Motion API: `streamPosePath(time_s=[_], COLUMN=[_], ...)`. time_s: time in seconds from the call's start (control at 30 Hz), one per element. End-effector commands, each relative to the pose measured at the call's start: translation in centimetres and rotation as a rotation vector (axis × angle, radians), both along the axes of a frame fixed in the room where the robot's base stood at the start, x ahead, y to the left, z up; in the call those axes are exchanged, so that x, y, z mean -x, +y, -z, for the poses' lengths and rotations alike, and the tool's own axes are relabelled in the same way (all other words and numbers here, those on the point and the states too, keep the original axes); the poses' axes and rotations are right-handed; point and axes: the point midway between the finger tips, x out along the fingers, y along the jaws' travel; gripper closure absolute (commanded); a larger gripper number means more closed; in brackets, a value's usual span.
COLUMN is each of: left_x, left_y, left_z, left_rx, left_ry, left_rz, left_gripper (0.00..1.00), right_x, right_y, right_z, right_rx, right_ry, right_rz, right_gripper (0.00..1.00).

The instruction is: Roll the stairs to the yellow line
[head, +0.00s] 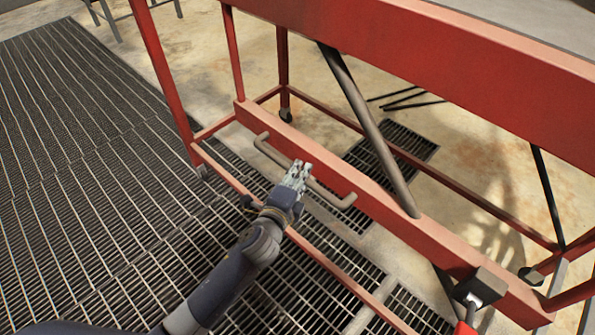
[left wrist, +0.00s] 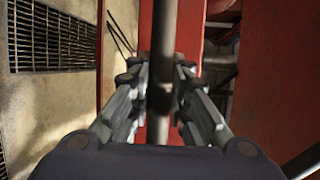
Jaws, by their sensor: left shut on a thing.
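The stairs show as a red metal frame (head: 390,218) on small casters, filling the middle and right of the head view. A grey-beige bar handle (head: 335,197) is fixed along its lower red beam. My left gripper (head: 298,174) is shut on this handle near its middle. In the left wrist view the handle (left wrist: 163,50) runs upright between the fingers of my left gripper (left wrist: 161,85), with the red beam behind it. The steps cannot be made out. The yellow line does not show in either view. My right gripper is not in view.
Dark floor grating (head: 80,160) covers the left side and runs under the frame. Bare stained concrete (head: 465,150) lies beyond. A caster (head: 286,115) touches the floor at the frame's far side. A dark block with a red lever (head: 480,287) sits at the lower right.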

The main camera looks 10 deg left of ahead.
Motion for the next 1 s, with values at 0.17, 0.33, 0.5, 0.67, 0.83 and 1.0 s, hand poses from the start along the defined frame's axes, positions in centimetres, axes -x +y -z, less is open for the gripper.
streamPosePath(time_s=[0.17,0.33,0.5,0.67,0.83,1.0], left_x=[-0.5,-0.5,-0.3,-0.1,1.3,4.4], left_y=[0.7,0.7,0.5,0.4,0.8,1.7], left_z=[-0.6,-0.5,-0.3,-0.2,-0.4,-0.9], left_rx=[-0.007,-0.006,-0.003,-0.002,-0.003,-0.004], left_ry=[-0.012,-0.011,-0.007,-0.004,-0.002,-0.002], left_rz=[-0.015,-0.013,-0.010,-0.008,-0.007,-0.008], left_gripper=[1.00,0.74,0.74,0.74,0.74,0.74], right_x=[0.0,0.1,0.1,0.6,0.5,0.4], right_y=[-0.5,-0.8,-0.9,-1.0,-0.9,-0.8], right_z=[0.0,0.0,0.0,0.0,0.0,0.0], right_rx=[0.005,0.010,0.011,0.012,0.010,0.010], right_ry=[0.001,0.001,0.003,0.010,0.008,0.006], right_rz=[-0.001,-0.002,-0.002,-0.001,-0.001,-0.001], right_gripper=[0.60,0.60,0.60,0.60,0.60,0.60])
